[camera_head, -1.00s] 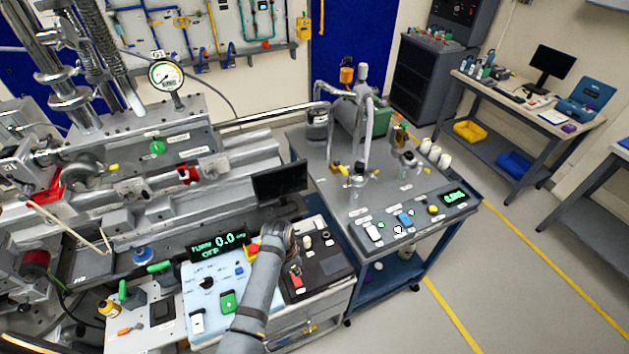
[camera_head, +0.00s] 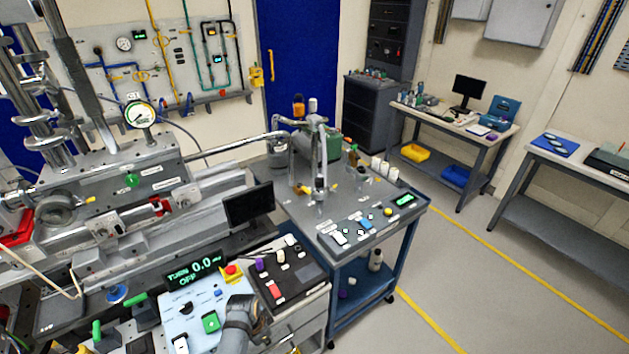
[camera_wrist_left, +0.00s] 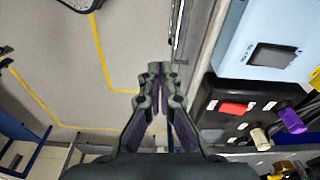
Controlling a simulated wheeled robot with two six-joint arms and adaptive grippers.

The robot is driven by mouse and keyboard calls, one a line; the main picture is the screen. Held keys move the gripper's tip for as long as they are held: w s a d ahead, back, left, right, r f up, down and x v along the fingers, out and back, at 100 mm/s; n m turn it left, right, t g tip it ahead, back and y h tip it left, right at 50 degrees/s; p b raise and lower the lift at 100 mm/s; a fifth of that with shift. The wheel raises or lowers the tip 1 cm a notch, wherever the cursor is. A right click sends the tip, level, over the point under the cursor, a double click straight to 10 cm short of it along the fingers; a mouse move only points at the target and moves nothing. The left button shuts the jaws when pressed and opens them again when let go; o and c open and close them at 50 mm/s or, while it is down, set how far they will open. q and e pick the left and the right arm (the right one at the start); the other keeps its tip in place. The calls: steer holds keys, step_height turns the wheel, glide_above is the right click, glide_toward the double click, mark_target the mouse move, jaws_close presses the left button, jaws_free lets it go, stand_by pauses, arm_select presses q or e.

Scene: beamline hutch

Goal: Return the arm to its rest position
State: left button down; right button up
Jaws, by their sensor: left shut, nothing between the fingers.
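My left gripper (camera_wrist_left: 154,72) is shut and empty in the left wrist view, its fingertips together. Grey floor with yellow lines shows beyond the fingertips, and a black control box (camera_wrist_left: 231,124) lies to their right without contact. In the head view my left arm comes in at the bottom edge, with its grey wrist (camera_head: 238,312) in front of the light-blue panel (camera_head: 176,310) and near the same black control box (camera_head: 293,270). The fingers are hard to make out there. My right gripper is in neither view.
A blue cart (camera_head: 335,225) with a metal apparatus stands to the right of the bench. A small black monitor (camera_head: 249,205) stands behind the control box. Open floor (camera_head: 470,285) lies right of the cart, before a table (camera_head: 562,160).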

arm_select(q)
steer(key=s+a+f+n+b, duration=0.25)
steer(key=s+f, duration=0.35)
steer(key=f, duration=0.3)
steer(key=s+a+f+n+y+b, duration=0.1)
steer(key=s+a+f+b, duration=0.3)
steer(key=f, duration=0.6)
steer(key=s+a+f+n+b, duration=0.1)
steer(key=s+f+n, duration=0.1)
steer(key=s+f, duration=0.6)
steer(key=s+a+f+n+b, duration=0.2)
steer(key=s+a+f, duration=0.1)
steer(key=s+f, duration=0.2)
steer(key=s+a+f+n+y+b, duration=0.1)
steer(key=s+f, duration=0.4)
steer(key=s, duration=0.5)
steer(key=shift+a+f+n+b, duration=0.35)
steer(key=shift+a+n, duration=0.4)
steer(key=shift+a, duration=0.45)
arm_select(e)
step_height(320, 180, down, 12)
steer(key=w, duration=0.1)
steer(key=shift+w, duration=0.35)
